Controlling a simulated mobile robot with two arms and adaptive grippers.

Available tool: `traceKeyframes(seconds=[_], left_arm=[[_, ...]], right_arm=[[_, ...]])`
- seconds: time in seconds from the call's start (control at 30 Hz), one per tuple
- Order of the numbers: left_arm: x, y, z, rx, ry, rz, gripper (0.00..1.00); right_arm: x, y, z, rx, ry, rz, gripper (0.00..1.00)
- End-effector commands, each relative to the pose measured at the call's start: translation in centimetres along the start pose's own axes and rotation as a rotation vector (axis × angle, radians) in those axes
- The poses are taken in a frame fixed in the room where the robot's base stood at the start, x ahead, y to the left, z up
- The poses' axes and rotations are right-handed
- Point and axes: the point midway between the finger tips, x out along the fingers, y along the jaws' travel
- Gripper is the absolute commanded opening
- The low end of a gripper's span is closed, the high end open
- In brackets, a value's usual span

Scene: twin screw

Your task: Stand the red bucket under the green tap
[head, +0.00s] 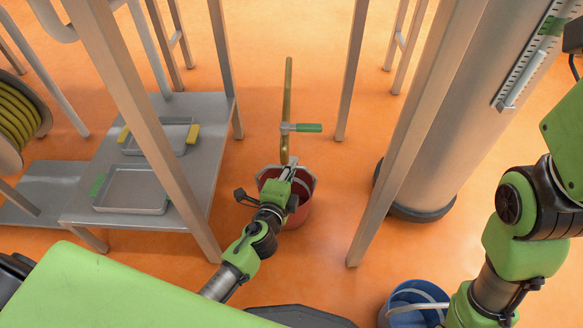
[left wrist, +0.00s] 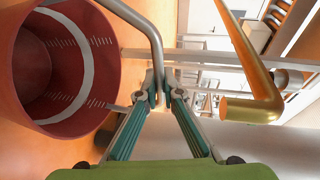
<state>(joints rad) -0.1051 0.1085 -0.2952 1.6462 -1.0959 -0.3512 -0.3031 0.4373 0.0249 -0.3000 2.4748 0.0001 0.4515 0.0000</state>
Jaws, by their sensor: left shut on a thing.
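The red bucket (head: 301,216) is in the middle of the head view, partly covered by my left gripper (head: 288,172). In the left wrist view the red bucket (left wrist: 112,75) is at the left, its mouth showing white marks inside. My left gripper (left wrist: 160,95) is shut on the bucket's grey handle (left wrist: 152,35). The green tap has a green lever (head: 308,128) on a brass pipe (head: 287,90). In the head view the pipe's lower end appears at the bucket's far rim. In the left wrist view the brass spout (left wrist: 250,106) is right of the fingers. Whether the bucket touches the floor is unclear.
A blue bucket (head: 432,292) stands at the lower right beside my right arm. Grey posts (head: 400,150) stand on both sides of the tap. A low grey table (head: 190,205) at left bears trays with yellow and green grips. A thick column (head: 440,130) stands at right.

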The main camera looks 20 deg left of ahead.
Motion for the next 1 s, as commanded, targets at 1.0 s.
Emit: traceKeyframes(seconds=[1.0], left_arm=[[-3.7, -0.2, 0.0, -0.001, 0.0, 0.003, 0.23]], right_arm=[[0.3, 0.2, 0.3, 0.003, -0.011, 0.009, 0.4]])
